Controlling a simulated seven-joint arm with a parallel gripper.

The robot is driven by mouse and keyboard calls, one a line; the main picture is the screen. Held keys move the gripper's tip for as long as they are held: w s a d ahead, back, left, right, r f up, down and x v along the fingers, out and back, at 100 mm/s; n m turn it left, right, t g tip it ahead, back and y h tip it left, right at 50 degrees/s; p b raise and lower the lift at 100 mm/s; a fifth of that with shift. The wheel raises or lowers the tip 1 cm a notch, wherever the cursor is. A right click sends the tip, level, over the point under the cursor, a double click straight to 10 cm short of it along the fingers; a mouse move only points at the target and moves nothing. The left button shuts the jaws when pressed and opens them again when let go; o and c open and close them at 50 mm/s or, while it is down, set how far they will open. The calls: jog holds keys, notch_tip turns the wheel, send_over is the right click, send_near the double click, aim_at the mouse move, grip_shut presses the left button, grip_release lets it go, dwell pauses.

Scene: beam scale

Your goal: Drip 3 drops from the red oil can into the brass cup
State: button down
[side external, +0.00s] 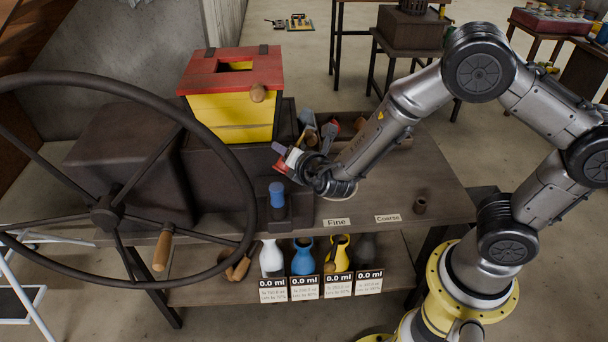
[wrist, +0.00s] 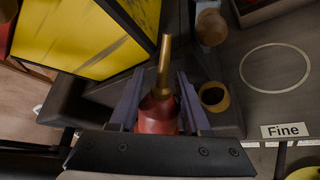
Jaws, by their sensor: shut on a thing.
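My gripper (wrist: 160,92) is shut on the red oil can (wrist: 158,116), whose body sits between the two blue-grey fingers. Its brass spout (wrist: 164,65) points toward the top of the wrist view. In the side view the can (side external: 282,168) is a small red patch at my gripper (side external: 287,157), above the bench beside the yellow box; its tilt is hard to tell. A round brass-coloured rim with a dark inside, seemingly the brass cup (wrist: 229,101), is just right of the right finger in the wrist view. I cannot make it out in the side view.
A yellow box with a red lid (side external: 232,118) stands left of my gripper. A large handwheel (side external: 105,215) is at the left. A blue-topped part (side external: 277,194) stands just below.

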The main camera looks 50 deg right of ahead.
jog(key=shift+r, duration=2.7)
jog(key=n+t+h, duration=0.1)
jog(key=n+h, duration=0.1)
jog(key=n, duration=0.1)
jog(key=n+t+h, duration=0.1)
jog(key=n+h, duration=0.1)
jog(key=n, duration=0.2)
jog(key=shift+t, duration=0.3)
jog(key=shift+s+d+n+t+y, duration=0.1)
jog(key=shift+d+n+t+y, duration=0.2)
jog(key=shift+n+y, duration=0.35)
jog(key=shift+s+d+n+t+y, duration=0.15)
jog(key=shift+n+t+y, duration=0.3)
jog(key=shift+y, duration=0.35)
jog(key=shift+s+d+n+t+y, duration=0.1)
jog(key=shift+d+n+t+y, duration=0.1)
jog(key=shift+n+t+y, duration=0.4)
